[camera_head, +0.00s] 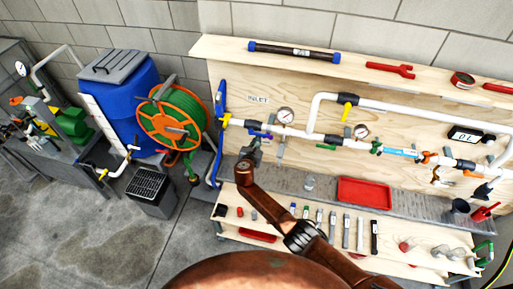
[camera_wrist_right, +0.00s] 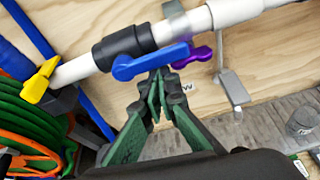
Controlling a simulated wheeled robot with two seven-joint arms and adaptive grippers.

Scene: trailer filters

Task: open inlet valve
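A white pipe (camera_wrist_right: 235,10) runs along the plywood board, with a black valve body (camera_wrist_right: 124,46) on it in the right wrist view. A blue lever handle (camera_wrist_right: 150,62) lies along the pipe at this valve. In the head view the INLET label (camera_head: 258,99) is on the board just above this stretch. My right gripper (camera_wrist_right: 159,76) has its green fingertips close together, just below the blue handle; whether they touch it I cannot tell. Nothing shows between the fingers. My right gripper also shows in the head view (camera_head: 254,143). My left gripper is out of view.
A yellow handle (camera_wrist_right: 39,80) is left of the valve, and a purple handle (camera_wrist_right: 192,57) and pipe bracket (camera_wrist_right: 231,85) are right of it. A green hose reel (camera_head: 172,125) stands left of the board. A red tray (camera_head: 364,192) lies on the bench to the right.

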